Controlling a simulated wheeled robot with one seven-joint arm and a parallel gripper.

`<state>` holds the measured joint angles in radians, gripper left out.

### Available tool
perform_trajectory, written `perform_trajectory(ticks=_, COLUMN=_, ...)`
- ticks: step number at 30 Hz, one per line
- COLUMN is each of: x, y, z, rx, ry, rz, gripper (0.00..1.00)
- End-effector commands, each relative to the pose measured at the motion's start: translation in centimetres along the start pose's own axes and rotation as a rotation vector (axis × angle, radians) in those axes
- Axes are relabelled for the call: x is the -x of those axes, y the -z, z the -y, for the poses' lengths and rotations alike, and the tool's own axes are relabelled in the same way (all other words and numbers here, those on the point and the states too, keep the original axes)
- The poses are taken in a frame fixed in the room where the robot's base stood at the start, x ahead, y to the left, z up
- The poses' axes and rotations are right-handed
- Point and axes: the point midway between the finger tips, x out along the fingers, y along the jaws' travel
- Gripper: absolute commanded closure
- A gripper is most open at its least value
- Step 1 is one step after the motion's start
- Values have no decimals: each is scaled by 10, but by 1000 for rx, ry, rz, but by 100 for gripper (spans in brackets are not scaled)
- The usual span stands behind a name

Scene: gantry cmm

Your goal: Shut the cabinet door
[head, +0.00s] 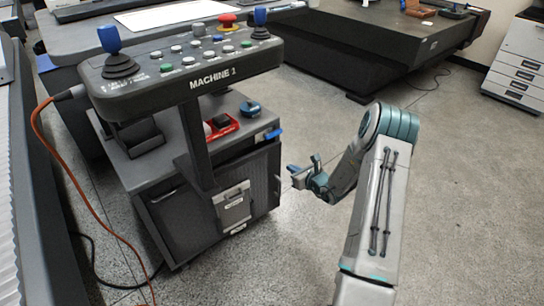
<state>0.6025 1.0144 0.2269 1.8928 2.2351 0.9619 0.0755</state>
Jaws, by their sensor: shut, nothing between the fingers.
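The cabinet (150,172) is the dark base under the MACHINE 1 control panel. Its door side (182,225) is a dark meshed front with a slim bar handle (166,196) at the left. A light grey latch-like plate (232,208) sits near the middle of that front. The console's post hides part of the front, and I cannot tell how far the door stands open. My gripper (298,174) is to the right of the cabinet, close to its right edge. It is shut and holds nothing. I see no clear contact with the cabinet.
The control panel (190,85) with joysticks overhangs the cabinet. An orange cable (75,185) hangs at its left. A large dark machine base (370,50) stands behind, and a drawer unit (520,62) at back right. The floor (470,190) at the right is clear.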

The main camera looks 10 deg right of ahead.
Motion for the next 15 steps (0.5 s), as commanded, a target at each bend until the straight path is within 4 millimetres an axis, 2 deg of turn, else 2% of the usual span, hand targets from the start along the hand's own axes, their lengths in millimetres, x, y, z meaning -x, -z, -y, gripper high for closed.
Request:
perform_trajectory(ticks=5, x=-27, y=2, z=-2, rx=1, ry=-4, rz=2, gripper=100)
perform_trajectory(ticks=15, x=-97, y=1, z=-2, rx=2, ry=-3, rz=2, gripper=100)
